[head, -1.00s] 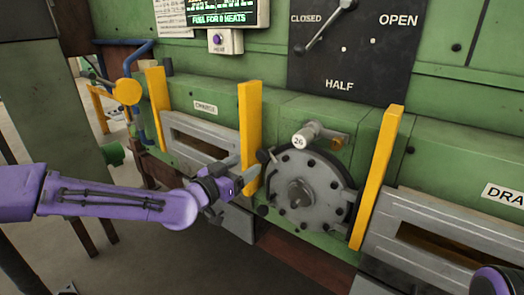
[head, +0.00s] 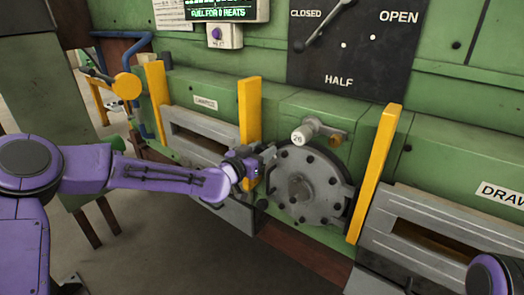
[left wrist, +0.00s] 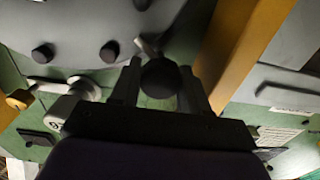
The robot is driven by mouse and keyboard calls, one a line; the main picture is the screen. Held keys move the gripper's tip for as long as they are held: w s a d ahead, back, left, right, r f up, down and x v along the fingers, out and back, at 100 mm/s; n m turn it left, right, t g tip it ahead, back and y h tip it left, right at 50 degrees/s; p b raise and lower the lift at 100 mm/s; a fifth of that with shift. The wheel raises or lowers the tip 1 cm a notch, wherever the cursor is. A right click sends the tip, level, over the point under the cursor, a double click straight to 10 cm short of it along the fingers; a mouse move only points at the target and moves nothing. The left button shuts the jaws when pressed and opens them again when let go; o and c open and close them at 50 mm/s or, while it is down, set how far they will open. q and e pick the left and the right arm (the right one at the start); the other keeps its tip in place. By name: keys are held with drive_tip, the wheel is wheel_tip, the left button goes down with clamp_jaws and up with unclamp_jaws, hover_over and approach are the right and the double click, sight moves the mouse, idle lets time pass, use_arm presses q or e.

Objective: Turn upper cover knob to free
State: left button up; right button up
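The round grey cover (head: 302,188) with dark bolts is on the green furnace wall in the head view. The upper cover knob is a black ball (left wrist: 160,78) in the left wrist view, at the cover's edge. My left gripper (head: 258,160) is at the cover's upper left edge in the head view and hides the knob there. In the left wrist view its fingers (left wrist: 160,88) stand on either side of the ball, very close to it. I cannot tell whether they press on it. My right gripper is out of view.
A yellow post (head: 250,115) stands close beside my left gripper, and another yellow post (head: 375,175) is right of the cover. A lower black knob (head: 262,204) is at the cover's lower left.

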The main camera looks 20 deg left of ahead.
use_arm(q)
drive_tip(key=shift+n+b, duration=0.3)
drive_tip(key=shift+n, duration=0.3)
drive_tip(key=n+b, duration=0.1)
drive_tip(key=n, duration=0.1)
drive_tip(key=shift+f+n, duration=0.1)
drive_tip(key=shift+n, duration=0.3)
drive_tip(key=n+b, duration=0.3)
drive_tip(key=n, duration=0.2)
drive_tip(key=shift+a, duration=0.15)
drive_tip(key=n+b, duration=0.3)
drive_tip(key=n, duration=0.2)
drive_tip(key=shift+f+n, duration=0.15)
drive_tip(key=shift+n, duration=0.25)
drive_tip(key=shift+w+a+n+b, duration=0.1)
drive_tip(key=shift+n+b, duration=0.85)
drive_tip(key=shift+n, duration=1.05)
drive_tip(key=o, duration=1)
